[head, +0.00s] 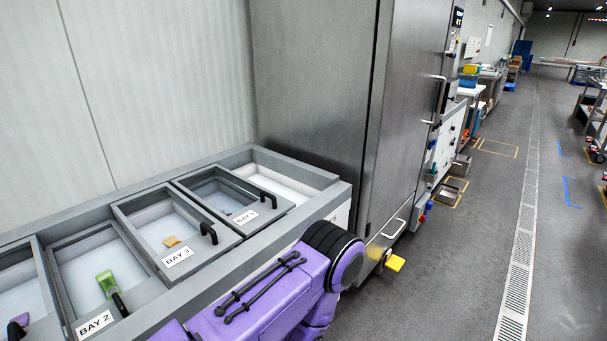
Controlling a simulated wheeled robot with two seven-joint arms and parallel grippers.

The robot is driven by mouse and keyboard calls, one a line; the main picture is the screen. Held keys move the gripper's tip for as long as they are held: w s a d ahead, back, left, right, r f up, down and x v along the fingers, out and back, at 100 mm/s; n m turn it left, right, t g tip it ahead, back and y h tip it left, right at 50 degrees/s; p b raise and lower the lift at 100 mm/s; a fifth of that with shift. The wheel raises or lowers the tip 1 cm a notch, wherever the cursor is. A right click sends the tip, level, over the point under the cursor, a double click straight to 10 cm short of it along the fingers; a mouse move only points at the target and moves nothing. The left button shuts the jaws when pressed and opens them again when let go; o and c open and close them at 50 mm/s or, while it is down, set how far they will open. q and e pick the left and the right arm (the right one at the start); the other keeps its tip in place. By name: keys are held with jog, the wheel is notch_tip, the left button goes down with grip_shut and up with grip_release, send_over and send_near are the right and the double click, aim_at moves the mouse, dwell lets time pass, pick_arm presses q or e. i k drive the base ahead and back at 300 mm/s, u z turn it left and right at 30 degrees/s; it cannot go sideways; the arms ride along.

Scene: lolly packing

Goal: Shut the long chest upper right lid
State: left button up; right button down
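The long chest (335,192) runs along the left wall, with a grey rim and framed glass lids. The rightmost lid (213,187) has a black handle (268,199) and a white label. To its right, a strip of the pale chest interior (277,183) shows uncovered, up to the chest's right end. The lid beside it on the left (136,210) has a black handle (209,233) and a "BAY 3" label (178,258). I see neither of my grippers; a purple arm link of mine covers part of the chest's front.
A "BAY 2" label (95,323) marks another section, with a green packet (107,284) inside. A small tan item (171,241) lies in bay 3. A tall steel cabinet (310,75) stands close behind the chest's right end.

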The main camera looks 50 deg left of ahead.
aim_at(271, 206)
jog(key=i, duration=1.5)
jog(key=u, duration=1.95)
